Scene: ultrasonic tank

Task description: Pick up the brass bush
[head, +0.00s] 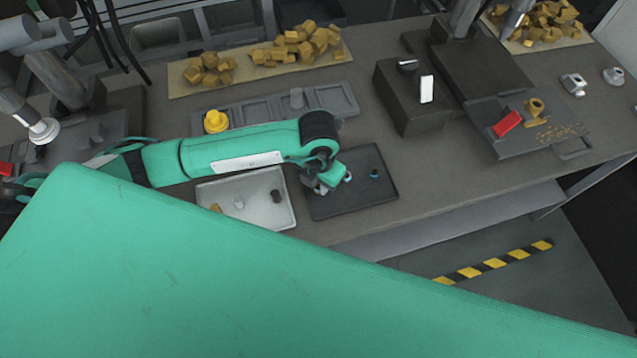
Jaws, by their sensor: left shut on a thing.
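My left arm reaches in from the left over the bench. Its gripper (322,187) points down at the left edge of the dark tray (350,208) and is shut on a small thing. The fingers and wrist hide most of that thing, so I cannot tell what it is. A small brass-coloured piece (216,207), possibly the brass bush, lies at the left of the pale metal tray (285,219), partly hidden by the large green part in front. My right gripper is not in view.
The pale tray also holds a dark piece (276,196) and a light piece (238,202). A blue-topped piece (374,174) is in the dark tray. A black box (404,98) stands to the right.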

